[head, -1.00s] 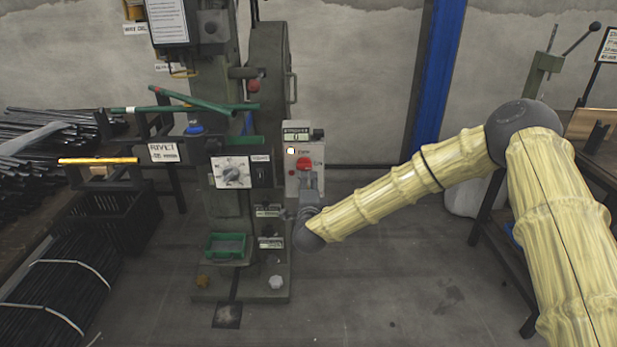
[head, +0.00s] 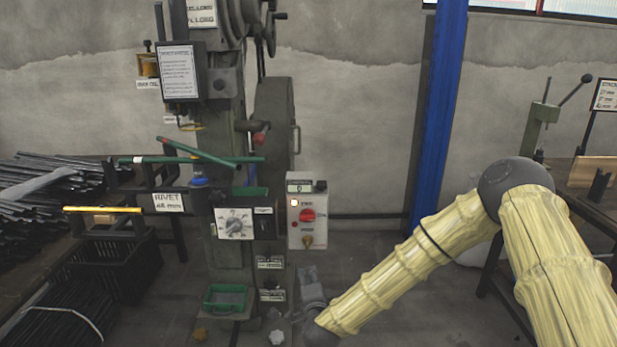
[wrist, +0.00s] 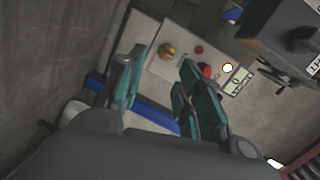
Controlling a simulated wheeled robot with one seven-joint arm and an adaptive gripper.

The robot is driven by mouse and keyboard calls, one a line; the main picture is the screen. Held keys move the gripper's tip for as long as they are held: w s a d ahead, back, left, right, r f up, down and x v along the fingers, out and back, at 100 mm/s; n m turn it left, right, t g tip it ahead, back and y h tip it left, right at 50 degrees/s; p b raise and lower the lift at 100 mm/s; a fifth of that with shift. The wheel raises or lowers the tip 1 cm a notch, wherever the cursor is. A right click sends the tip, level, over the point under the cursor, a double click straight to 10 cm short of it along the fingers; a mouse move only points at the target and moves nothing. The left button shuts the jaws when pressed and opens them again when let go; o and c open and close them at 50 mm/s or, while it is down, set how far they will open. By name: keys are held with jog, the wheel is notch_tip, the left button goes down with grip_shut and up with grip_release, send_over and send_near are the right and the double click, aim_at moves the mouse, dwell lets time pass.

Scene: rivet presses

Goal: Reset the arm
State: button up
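My arm reaches from the right with its end low in the head view. My gripper (head: 312,284) sits just below the white control box (head: 294,228) on the rivet press (head: 225,185); its fingers are hard to make out there. In the wrist view my gripper (wrist: 160,62) has its two teal-padded fingers spread apart, with nothing between them. Beyond the fingers that view shows the control box with a brass knob (wrist: 168,50), a red rotary switch (wrist: 206,70), a lit white lamp (wrist: 228,68) and a counter. The red switch also shows in the head view (head: 307,215).
A black crate (head: 110,270) and bundles of dark rods (head: 45,195) stand at the left. A blue post (head: 440,110) rises behind my arm. A bench with a small lever press (head: 540,125) is at the right. The floor between press and bench looks clear.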

jog(key=s+d+f+n+g+y, duration=0.1)
jog(key=s+f+n+g, duration=0.3)
jog(key=s+f, duration=0.7)
jog(key=s+d+f+n+g+h, duration=0.1)
jog(key=s+d+f+n+g, duration=0.2)
jog(key=s+d+f, duration=0.5)
jog(key=s+d+f+n+g, duration=0.2)
jog(key=s+f+g, duration=0.1)
jog(key=s, duration=0.8)
jog(key=s+d+f+n+g+h, duration=0.1)
jog(key=s+d+f+n+g, duration=0.25)
jog(key=s+f, duration=0.45)
jog(key=s+d+r+n+g, duration=0.25)
jog(key=s+d, duration=0.45)
jog(key=s, duration=0.5)
notch_tip(320, 180, up, 21)
jog(key=h+p, duration=0.1)
jog(key=p, duration=1.9)
jog(key=shift+s+d+f+m, duration=0.15)
jog(key=shift+s+d+m, duration=0.1)
jog(key=shift+d+m, duration=0.15)
